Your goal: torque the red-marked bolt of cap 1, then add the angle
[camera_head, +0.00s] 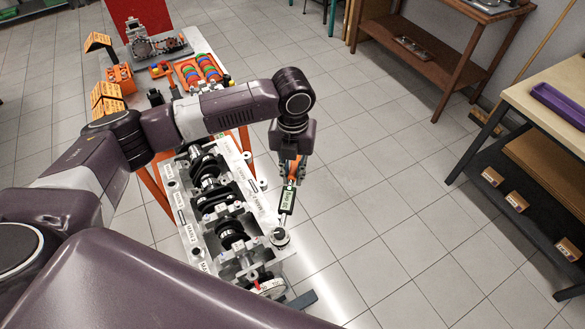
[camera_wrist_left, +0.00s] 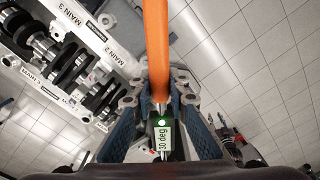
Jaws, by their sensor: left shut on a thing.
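The engine block (camera_head: 241,178) stands in the middle of the head view, with its dark crankshaft (camera_head: 209,184) and several caps along it. Its "MAIN 2" and "MAIN 3" labels show in the left wrist view. My left gripper (camera_head: 291,160) is right of the block, shut on a wrench (camera_head: 287,200) with an orange handle (camera_wrist_left: 156,45). Its lit display (camera_wrist_left: 163,137) reads "30 deg". The wrench's lower end meets a round head (camera_head: 280,237) at the block's right edge; I cannot tell whether it sits on a bolt. My right gripper is not in view.
Behind the block is a table with an orange tray (camera_head: 197,72) of coloured rings, orange bins (camera_head: 121,77) and a small engine model (camera_head: 140,40). A wooden workbench with a purple tray (camera_head: 560,103) stands at the right. The tiled floor between is clear.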

